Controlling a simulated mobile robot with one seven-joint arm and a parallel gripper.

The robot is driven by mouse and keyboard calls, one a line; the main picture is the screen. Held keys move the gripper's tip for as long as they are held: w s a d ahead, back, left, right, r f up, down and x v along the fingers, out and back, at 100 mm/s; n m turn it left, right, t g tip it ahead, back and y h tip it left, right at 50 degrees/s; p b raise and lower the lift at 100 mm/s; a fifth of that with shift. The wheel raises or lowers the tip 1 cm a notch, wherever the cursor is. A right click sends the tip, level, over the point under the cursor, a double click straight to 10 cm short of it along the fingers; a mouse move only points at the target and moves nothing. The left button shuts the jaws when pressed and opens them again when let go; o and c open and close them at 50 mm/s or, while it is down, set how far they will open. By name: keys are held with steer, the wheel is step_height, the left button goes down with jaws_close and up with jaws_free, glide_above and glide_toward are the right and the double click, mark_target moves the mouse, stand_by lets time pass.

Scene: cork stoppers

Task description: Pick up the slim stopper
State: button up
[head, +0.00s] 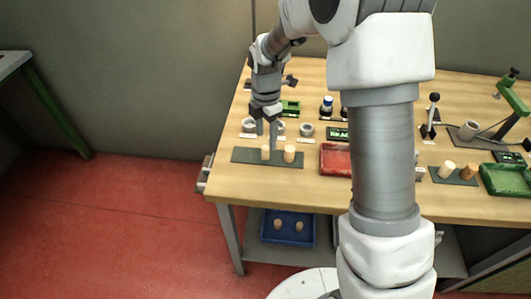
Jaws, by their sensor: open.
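Two pale cork stoppers stand upright on a dark grey mat (245,156) at the table's left front. The left one (265,153) looks a little slimmer than the right one (289,154), but the difference is small at this size. My gripper (266,135) points down with its fingers apart, above and slightly behind the left stopper. It holds nothing that I can see. Whether the fingertips are level with the stopper's top I cannot tell. Two more stoppers, one pale (446,170) and one browner (468,172), are on another dark mat (437,178) at the right.
A red tray (336,159) lies right of the left mat. Small rings (306,130) and a green device (290,106) sit behind it. A green tray (507,180) is at the far right. A blue crate (288,243) with two stoppers is on the lower shelf. My arm hides the table's middle.

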mark_target(266, 147)
steer(key=shift+s+a+f, duration=0.1)
steer(key=shift+s+f, duration=0.05)
steer(key=shift+f, duration=0.75)
steer(key=shift+s+d+f, duration=0.1)
steer(key=shift+s+f, duration=0.1)
steer(key=shift+f, duration=0.7)
steer(key=shift+s+a+f, duration=0.1)
steer(key=shift+s+f, duration=0.05)
steer(key=shift+f, duration=0.75)
jaws_close()
